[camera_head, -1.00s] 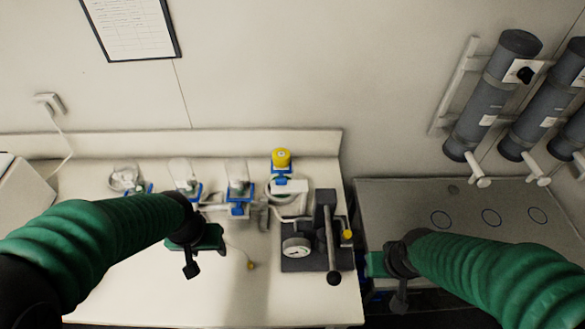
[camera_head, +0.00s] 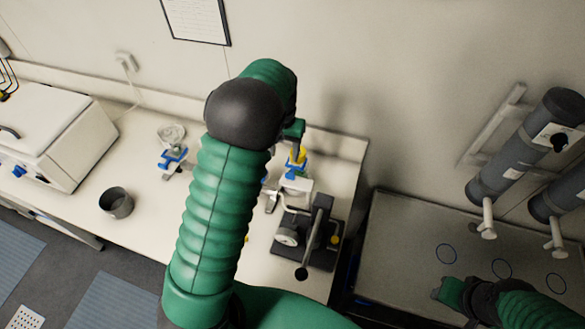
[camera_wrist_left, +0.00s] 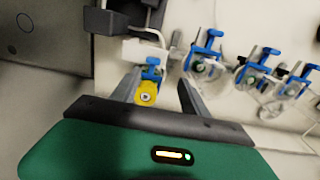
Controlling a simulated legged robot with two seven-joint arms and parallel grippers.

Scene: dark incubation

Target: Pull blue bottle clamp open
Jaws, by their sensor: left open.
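A bottle with a yellow cap (camera_head: 297,159) stands at the bench's back right, with a blue clamp (camera_head: 291,174) just below the cap. In the left wrist view the yellow cap (camera_wrist_left: 147,92) and the blue clamp (camera_wrist_left: 152,69) show between my left gripper's two fingers (camera_wrist_left: 159,78). My left gripper (camera_head: 297,132) is open above the bottle, pointing down. I cannot tell whether a finger touches the clamp. My right gripper (camera_head: 450,293) is over the grey surface at the right, away from the clamp; its jaws are unclear.
Other blue clamps with glassware stand left of the bottle, one at the back (camera_head: 173,157); my left arm hides others. A dark press with a gauge (camera_head: 287,237) is close in front. A dark cup (camera_head: 116,203) and a white machine (camera_head: 50,130) are farther left.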

